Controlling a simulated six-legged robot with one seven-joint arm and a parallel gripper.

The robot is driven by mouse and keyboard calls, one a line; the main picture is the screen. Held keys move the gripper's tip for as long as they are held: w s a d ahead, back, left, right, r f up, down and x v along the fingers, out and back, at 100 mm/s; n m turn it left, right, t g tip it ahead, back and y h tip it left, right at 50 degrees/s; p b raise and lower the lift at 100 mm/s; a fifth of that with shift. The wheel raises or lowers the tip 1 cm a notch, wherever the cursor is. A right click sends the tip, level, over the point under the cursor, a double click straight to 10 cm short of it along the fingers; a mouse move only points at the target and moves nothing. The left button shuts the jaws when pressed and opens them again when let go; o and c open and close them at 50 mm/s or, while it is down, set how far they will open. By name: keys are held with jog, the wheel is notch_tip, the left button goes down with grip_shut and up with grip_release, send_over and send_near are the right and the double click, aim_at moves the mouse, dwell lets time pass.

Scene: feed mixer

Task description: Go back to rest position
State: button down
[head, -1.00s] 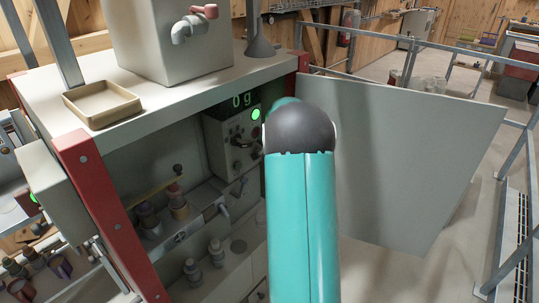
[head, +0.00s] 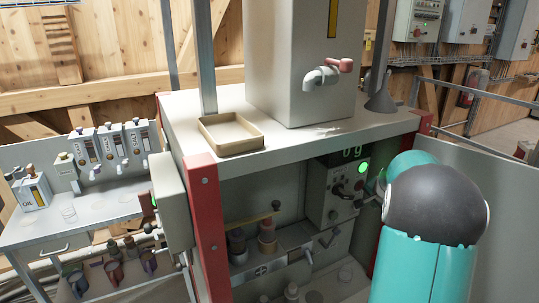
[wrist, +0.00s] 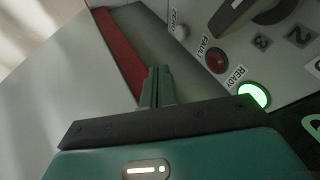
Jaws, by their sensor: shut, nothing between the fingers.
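My gripper (wrist: 157,88) shows in the wrist view with its two green fingers together and nothing between them. It is close to the control box (wrist: 275,62), which has a dark knob, a red FAULT lamp (wrist: 217,62) and a glowing green READY lamp (wrist: 254,95). The fingers appear apart from the box. In the head view my teal arm with its dark joint fills the right side and hides my gripper. The control box (head: 327,190) stands to the left of the arm there, under a display reading 0 g.
The mixer frame has a red post (head: 207,225) and a pale top (head: 180,122) bearing a tan tray (head: 232,147) and a grey tank (head: 299,65). A grey panel (head: 500,190) is at the right behind my arm. A side bench (head: 85,213) stands left.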

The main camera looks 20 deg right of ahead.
jog(key=s+a+r+n+y, duration=0.15)
jog(key=a+r+n, duration=0.3)
jog(key=a, duration=0.85)
jog(key=s+a+r+n+y, duration=0.1)
jog(key=s+a+r+n, duration=0.35)
jog(key=a, duration=0.85)
jog(key=s+a+r+n+y, duration=0.1)
jog(key=s+a+n, duration=0.5)
jog(key=s+a, duration=1.2)
jog(key=shift+n+g+y, duration=0.3)
jog(key=shift+n+y, duration=0.05)
jog(key=shift+n, duration=0.05)
